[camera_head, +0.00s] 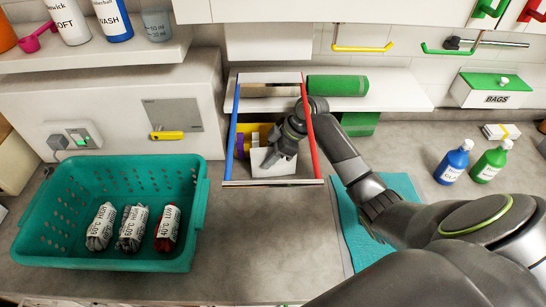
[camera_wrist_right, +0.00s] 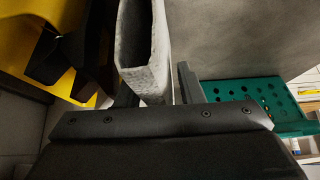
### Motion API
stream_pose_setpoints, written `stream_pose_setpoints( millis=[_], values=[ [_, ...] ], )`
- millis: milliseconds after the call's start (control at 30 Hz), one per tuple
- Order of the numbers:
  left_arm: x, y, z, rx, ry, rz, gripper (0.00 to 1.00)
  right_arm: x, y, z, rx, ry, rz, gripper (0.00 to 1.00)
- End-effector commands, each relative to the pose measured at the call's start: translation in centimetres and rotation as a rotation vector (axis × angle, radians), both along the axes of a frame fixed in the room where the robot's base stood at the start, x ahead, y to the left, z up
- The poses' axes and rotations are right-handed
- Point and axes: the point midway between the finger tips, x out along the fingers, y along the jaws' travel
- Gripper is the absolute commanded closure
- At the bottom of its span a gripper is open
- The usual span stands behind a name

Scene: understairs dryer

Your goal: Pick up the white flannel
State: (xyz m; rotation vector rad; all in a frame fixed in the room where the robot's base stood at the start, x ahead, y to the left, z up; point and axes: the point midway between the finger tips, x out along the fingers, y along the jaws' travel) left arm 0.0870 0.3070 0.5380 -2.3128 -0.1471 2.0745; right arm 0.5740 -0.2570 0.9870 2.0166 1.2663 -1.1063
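The white flannel (camera_head: 283,170) stands in the rack with a blue left rail and a red right rail (camera_head: 314,145). My right gripper (camera_head: 272,157) reaches down into the rack at the flannel and hides part of it. In the right wrist view the flannel (camera_wrist_right: 148,60) looks like a pale folded cloth standing between my right gripper's fingers (camera_wrist_right: 157,88). The fingers are apart, with a narrow gap on the flannel's right side. Contact on its left side cannot be made out. My left gripper is not in view.
A yellow item (camera_head: 255,137) sits behind the flannel. A teal basket (camera_head: 60,245) with several labelled rolls stands left. A green roll (camera_head: 337,85) lies on the shelf behind. A teal cloth (camera_head: 362,240) lies under my right arm. Blue (camera_head: 453,163) and green (camera_head: 489,163) bottles stand right.

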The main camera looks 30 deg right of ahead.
Motion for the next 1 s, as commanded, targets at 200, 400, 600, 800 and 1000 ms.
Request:
stream_pose_setpoints(
  millis=[200,400,600,800,1000],
  values=[
    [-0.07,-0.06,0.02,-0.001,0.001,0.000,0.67,0.04,0.03,-0.16,-0.001,-0.001,0.000,0.66],
    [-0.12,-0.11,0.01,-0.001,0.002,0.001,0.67,0.03,0.03,-0.15,0.000,-0.002,0.000,0.88],
    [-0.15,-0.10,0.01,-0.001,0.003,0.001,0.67,0.03,0.02,-0.13,0.000,-0.002,0.000,1.00],
    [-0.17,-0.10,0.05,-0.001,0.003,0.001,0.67,0.05,0.03,-0.07,0.000,-0.002,0.000,1.00],
    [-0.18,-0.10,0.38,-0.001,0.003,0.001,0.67,0.14,0.09,0.29,0.000,-0.001,-0.002,1.00]
  ],
)
